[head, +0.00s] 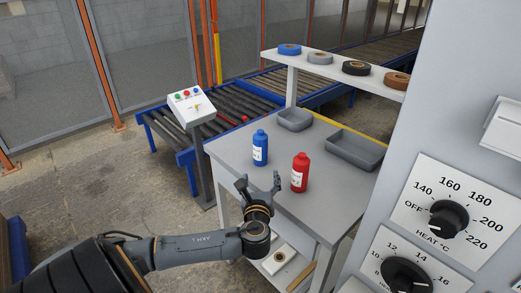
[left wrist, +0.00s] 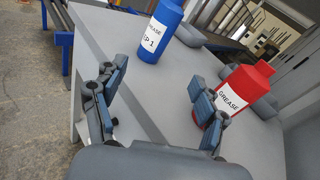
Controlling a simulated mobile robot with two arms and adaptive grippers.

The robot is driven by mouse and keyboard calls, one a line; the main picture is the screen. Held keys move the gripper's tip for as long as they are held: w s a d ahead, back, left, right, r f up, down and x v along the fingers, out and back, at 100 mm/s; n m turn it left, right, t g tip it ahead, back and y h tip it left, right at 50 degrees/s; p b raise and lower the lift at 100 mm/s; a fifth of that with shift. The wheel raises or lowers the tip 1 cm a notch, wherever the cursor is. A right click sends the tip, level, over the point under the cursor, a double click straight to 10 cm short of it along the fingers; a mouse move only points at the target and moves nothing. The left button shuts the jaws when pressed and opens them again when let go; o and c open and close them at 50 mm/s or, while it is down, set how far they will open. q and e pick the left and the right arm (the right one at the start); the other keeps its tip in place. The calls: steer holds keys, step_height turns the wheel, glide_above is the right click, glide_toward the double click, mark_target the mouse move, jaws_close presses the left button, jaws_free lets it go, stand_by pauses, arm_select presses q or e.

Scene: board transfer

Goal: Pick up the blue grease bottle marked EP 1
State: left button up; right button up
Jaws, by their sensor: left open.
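The blue grease bottle (head: 260,148) stands upright on the grey table. Its white label reads EP 1 in the left wrist view (left wrist: 160,24). The red grease bottle (head: 300,172) stands upright to its right, nearer the table's right side, and shows at the right of the left wrist view (left wrist: 244,90). My left gripper (head: 258,186) is open and empty at the table's near edge, short of both bottles. In the left wrist view its spread fingers (left wrist: 160,95) have bare tabletop between them, with the blue bottle beyond and the red one beside the right finger. My right gripper is not in view.
Two grey trays, a small one (head: 295,119) and a larger one (head: 355,149), lie behind the bottles. A raised shelf (head: 326,70) holds several tape rolls. A grey panel with dials (head: 449,219) stands close on the right. A control box (head: 191,106) and conveyor stand left.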

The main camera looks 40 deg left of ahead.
mark_target(260, 146)
arm_select(q)
steer(key=shift+w+a+r+m+t+y, duration=0.15)
steer(key=shift+w+a+r+m+t, duration=0.15)
steer(key=shift+w+a+r+m, duration=0.25)
steer(key=shift+w+a+r+m+t+y, duration=0.15)
steer(key=shift+w+a+r+m+t, duration=0.2)
steer(key=shift+a+r+m, duration=0.25)
steer(key=x, duration=0.7)
steer(key=shift+w, duration=0.15)
steer(key=shift+x, duration=0.8)
steer(key=x, duration=0.4)
steer(key=shift+a+f+p, duration=0.25)
steer(key=shift+p, duration=0.1)
steer(key=c, duration=1.4)
steer(key=shift+r, duration=0.1)
steer(key=shift+c, duration=0.3)
steer(key=shift+r, duration=0.15)
